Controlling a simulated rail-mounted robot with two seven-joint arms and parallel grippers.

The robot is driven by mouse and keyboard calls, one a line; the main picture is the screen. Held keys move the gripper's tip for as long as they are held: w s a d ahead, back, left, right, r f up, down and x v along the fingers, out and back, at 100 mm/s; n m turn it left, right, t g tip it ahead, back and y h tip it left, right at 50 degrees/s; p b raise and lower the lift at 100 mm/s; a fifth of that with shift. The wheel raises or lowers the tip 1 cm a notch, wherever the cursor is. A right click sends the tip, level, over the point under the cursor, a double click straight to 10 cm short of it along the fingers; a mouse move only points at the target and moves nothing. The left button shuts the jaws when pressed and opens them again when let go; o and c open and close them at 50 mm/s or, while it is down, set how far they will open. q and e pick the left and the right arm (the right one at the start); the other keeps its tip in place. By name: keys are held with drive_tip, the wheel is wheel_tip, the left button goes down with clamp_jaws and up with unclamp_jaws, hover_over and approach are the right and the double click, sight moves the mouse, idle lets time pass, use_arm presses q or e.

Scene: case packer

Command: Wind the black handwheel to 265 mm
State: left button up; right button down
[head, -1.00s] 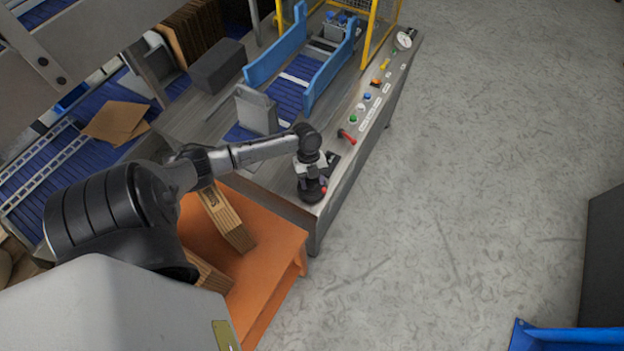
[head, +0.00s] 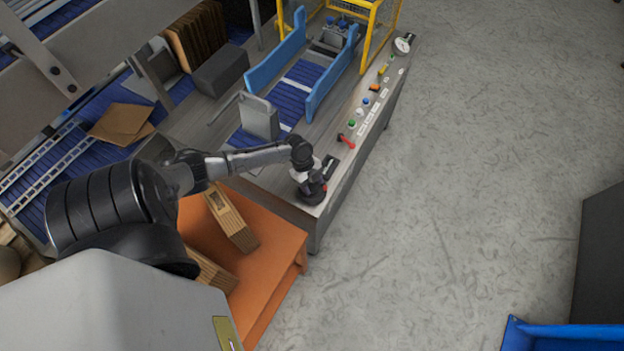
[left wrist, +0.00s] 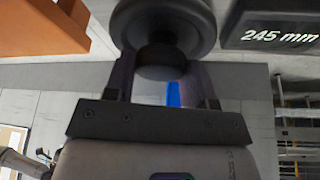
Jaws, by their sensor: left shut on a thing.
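The black handwheel (head: 311,196) sits on the near corner of the grey machine bench, mostly covered by my left gripper (head: 316,186) in the head view. In the left wrist view the black wheel (left wrist: 165,18) fills the top middle, with its dark round knob (left wrist: 160,62) between the fingers. My left gripper (left wrist: 160,76) is shut on this knob. A dark readout (left wrist: 280,30) beside the wheel shows "245 mm". In the head view the readout (head: 331,164) is too small to read. My right gripper is not in view.
A red lever (head: 346,141) and several coloured buttons line the bench edge beyond the wheel. Blue side guides (head: 276,50) flank the conveyor. An orange table (head: 262,268) with folded cardboard stands at the near side.

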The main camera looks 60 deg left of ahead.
use_arm(q)
drive_tip(key=n+p, duration=0.1)
drive_tip(key=n, duration=0.1)
drive_tip(key=n+t+p, duration=0.1)
drive_tip(key=shift+s+r+n+p, duration=0.1)
drive_tip(key=shift+r+n+p, duration=0.1)
drive_tip(key=shift+n+p, duration=0.2)
drive_tip(key=n+t+y+p, duration=0.1)
drive_tip(key=n+p, duration=0.1)
drive_tip(key=shift+d+n, duration=0.1)
drive_tip(key=shift+n, duration=0.3)
drive_tip(key=shift+f+n+y+p, duration=0.15)
drive_tip(key=shift+n+y+p, duration=0.25)
drive_tip(key=shift+n+p, duration=0.35)
drive_tip(key=shift+n+t, duration=0.25)
drive_tip(key=shift+t, duration=0.15)
drive_tip(key=o, duration=0.9)
